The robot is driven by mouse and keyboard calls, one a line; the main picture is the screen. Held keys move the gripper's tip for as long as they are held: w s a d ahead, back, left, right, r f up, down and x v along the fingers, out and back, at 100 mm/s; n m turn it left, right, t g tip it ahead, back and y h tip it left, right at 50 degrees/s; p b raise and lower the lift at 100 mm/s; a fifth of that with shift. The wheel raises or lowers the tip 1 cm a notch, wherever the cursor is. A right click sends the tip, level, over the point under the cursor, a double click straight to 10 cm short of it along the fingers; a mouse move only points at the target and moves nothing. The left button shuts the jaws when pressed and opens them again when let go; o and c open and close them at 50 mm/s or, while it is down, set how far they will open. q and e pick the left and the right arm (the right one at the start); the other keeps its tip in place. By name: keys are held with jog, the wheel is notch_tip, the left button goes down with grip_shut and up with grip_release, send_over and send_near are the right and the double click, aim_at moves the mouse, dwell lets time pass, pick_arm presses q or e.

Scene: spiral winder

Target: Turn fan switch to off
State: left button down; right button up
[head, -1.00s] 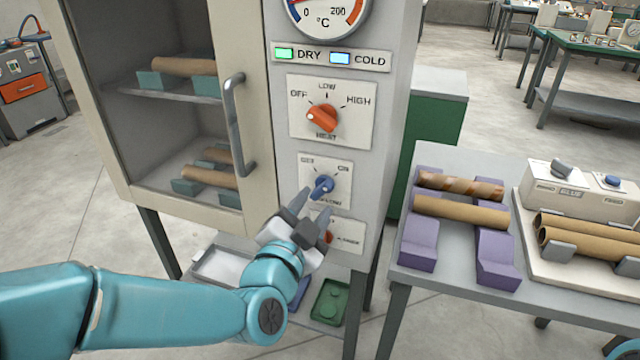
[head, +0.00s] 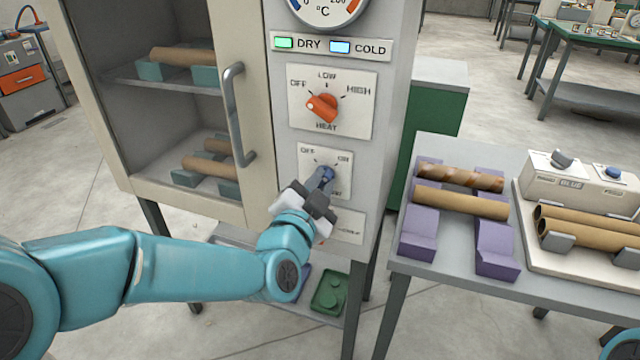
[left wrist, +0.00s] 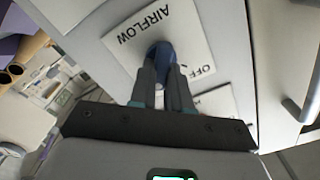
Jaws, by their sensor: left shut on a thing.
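The blue fan knob (head: 327,173) sits on a white plate (head: 344,159) marked OFF at upper left and ON at upper right, low on the cabinet's control panel. In the left wrist view the plate reads AIRFLOW, and the blue knob (left wrist: 160,52) shows between the fingertips. My left gripper (head: 320,184) is shut on the knob, one finger on each side; its fingers (left wrist: 162,76) also show in the left wrist view. The gripper hides part of the knob and plate, so I cannot tell exactly where the knob points. My right gripper is out of view.
An orange heat knob (head: 322,107) is above the fan knob. A lower plate (head: 349,228) is partly behind my gripper. A metal door handle (head: 232,115) stands out to the left. A table with cardboard tubes (head: 462,203) on purple supports stands at right.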

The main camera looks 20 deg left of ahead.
pick_arm(q)
jog(key=n+b, duration=0.3)
jog(key=shift+a+f, duration=0.1)
jog(key=shift+a+n+b, duration=0.2)
jog(key=shift+n+b, duration=1.85)
jog(key=shift+n, duration=1.15)
jog(key=shift+a+n+b, duration=0.15)
jog(key=shift+n+b, duration=1.85)
jog(key=shift+n, duration=1.2)
jog(key=c, duration=1.1)
grip_release()
